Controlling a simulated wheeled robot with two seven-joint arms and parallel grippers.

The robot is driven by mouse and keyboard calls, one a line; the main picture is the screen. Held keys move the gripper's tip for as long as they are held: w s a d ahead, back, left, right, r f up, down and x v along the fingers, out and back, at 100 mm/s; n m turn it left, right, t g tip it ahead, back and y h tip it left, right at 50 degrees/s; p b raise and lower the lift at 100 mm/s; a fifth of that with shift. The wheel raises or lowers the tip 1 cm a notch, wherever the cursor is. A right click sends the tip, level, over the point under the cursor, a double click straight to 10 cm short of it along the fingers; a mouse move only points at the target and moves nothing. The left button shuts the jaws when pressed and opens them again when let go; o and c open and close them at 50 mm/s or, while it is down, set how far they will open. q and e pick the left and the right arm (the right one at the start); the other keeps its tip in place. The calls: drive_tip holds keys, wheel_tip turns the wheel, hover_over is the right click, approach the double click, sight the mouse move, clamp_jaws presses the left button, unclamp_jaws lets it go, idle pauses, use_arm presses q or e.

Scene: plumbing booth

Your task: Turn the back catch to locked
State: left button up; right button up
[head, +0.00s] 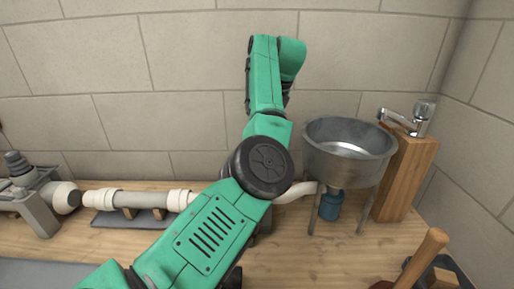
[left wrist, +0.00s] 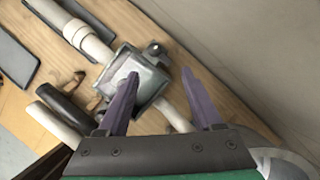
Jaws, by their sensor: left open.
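I cannot make out the back catch for certain in either view. In the left wrist view a grey metal box (left wrist: 150,88) with a pale top sits on the pipe line, and a small dark round fitting (left wrist: 155,48) stands at its far edge. My left gripper (left wrist: 160,73) is open, its two purple fingers spread over the box area with nothing between them. The left finger overlaps the box in the picture; contact cannot be told. In the head view my green left arm crosses the middle and hides the box; its gripper is not clearly visible. My right gripper is out of view.
A white pipe (head: 135,199) runs along the bench (head: 310,250) to a steel basin (head: 349,150) on legs. A tap (head: 405,122) on a wooden post (head: 407,178) stands right of it. A wooden-handled tool (head: 422,257) lies front right. The tiled wall is close behind.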

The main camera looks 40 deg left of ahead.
use_arm(q)
drive_tip(key=x, duration=0.8)
drive_tip(key=s+x, duration=0.1)
drive_tip(key=x, duration=0.3)
drive_tip(key=shift+a+f, duration=0.2)
drive_tip(key=shift+f, duration=0.1)
drive_tip(key=shift+a+f, duration=0.1)
drive_tip(key=shift+f, duration=0.25)
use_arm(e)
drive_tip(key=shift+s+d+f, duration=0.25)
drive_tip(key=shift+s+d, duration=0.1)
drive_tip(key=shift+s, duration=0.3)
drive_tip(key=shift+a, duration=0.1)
use_arm(q)
clamp_jaws()
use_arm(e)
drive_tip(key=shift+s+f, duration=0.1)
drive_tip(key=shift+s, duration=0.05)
